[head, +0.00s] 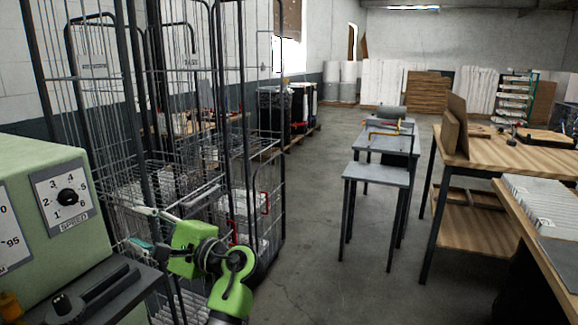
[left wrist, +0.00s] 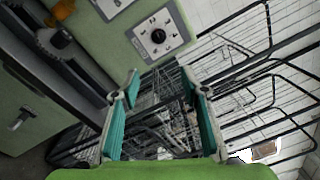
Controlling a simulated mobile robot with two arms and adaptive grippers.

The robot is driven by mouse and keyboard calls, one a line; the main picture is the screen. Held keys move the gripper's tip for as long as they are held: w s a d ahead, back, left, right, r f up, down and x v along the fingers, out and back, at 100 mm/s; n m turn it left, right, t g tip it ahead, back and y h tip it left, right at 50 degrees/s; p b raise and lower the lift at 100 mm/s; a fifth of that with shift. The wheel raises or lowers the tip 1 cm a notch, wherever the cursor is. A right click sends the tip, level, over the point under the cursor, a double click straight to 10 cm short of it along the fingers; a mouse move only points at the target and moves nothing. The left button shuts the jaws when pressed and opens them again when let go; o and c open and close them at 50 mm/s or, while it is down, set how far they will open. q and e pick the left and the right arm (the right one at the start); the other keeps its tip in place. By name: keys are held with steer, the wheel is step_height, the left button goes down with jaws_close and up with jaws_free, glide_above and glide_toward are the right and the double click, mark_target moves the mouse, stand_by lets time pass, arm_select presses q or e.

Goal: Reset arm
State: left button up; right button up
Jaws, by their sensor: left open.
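My left arm (head: 232,280), green with dark joints, comes in at the bottom of the head view. Its gripper (head: 140,228) points left, between the green machine and the wire cage trolleys. In the left wrist view the two teal-lined fingers (left wrist: 162,98) stand wide apart, with nothing between them. Cage wire shows beyond the gap. My right arm and gripper are not in view.
A green machine (head: 40,165) with a speed dial stands close at left. Wire cage trolleys (head: 262,150) stand just behind the gripper. A small grey table (head: 376,174) and a wooden workbench (head: 500,155) stand right. The floor (head: 320,270) between is clear.

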arm_select(q)
steer(key=w+d+f+m+t+h, duration=0.1)
steer(key=f+h, duration=0.1)
steer(key=f, duration=0.7)
steer(key=w+d+f+m+h, duration=0.1)
steer(key=f+m+h, duration=0.1)
steer(key=f, duration=0.7)
steer(key=w+d+f+m+t+h, duration=0.1)
steer(key=w+d+f+h, duration=0.1)
steer(key=f, duration=0.8)
steer(key=s+d+f+g+h, duration=0.1)
steer(key=s+f+h, duration=0.15)
steer(key=f, duration=0.55)
steer(key=s+d+f+h, duration=0.1)
steer(key=s+f, duration=0.3)
steer(key=f, duration=0.3)
steer(key=s+d+f+g+h, duration=0.1)
steer(key=s+f+h, duration=0.15)
steer(key=f, duration=0.55)
steer(key=s+d+f+n+g+h, duration=0.25)
steer(key=s+f+n+g, duration=0.2)
steer(key=s+f, duration=1.85)
steer(key=s+a+f+n+g+h, duration=0.1)
steer(key=s+f+n, duration=0.1)
steer(key=s, duration=1.2)
steer(key=s+f+n+g+h, duration=0.1)
steer(key=s+f+n, duration=0.2)
steer(key=s, duration=1)
steer(key=shift+s+a+n, duration=0.35)
steer(key=shift+n, duration=0.8)
